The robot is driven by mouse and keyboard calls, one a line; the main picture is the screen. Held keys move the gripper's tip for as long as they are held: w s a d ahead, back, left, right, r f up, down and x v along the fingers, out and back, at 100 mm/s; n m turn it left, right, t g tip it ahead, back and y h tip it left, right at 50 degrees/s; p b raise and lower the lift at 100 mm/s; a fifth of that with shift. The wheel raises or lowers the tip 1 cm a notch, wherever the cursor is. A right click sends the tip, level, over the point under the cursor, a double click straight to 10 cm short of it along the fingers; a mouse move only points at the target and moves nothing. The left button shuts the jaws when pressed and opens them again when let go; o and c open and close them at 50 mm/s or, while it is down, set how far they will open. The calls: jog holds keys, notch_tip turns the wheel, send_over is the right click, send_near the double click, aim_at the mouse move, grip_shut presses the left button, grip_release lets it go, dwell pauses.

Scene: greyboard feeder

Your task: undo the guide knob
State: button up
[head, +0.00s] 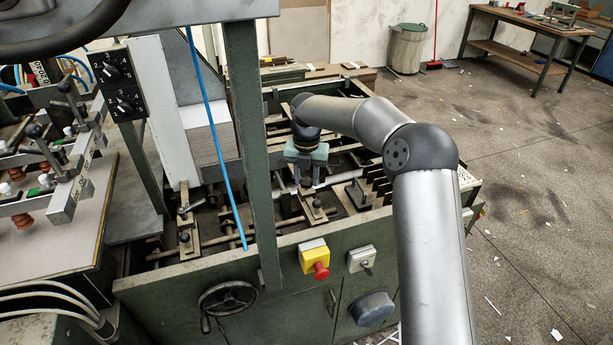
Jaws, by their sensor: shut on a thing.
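My gripper (307,181) points down into the green feeder frame, near the middle of its open top. Its jaws are shut on the guide knob, a small dark piece mostly hidden between the fingers. Just in front of the fingers lies a tan guide block (312,211) with a small dark upright knob (317,203) on it. The picture is too small to show the thread or how far the knob is turned.
A green upright post (252,150) and a blue hose (213,130) stand left of my gripper. A similar guide block with a knob (184,238) lies farther left. Dark slotted plates (378,187) stand to the right. A red stop button (321,270) sits on the front panel.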

aim_at(306, 180)
jog(key=o, duration=1)
notch_tip(306, 180, up, 18)
jog(key=b, duration=0.1)
jog(key=shift+f, duration=0.25)
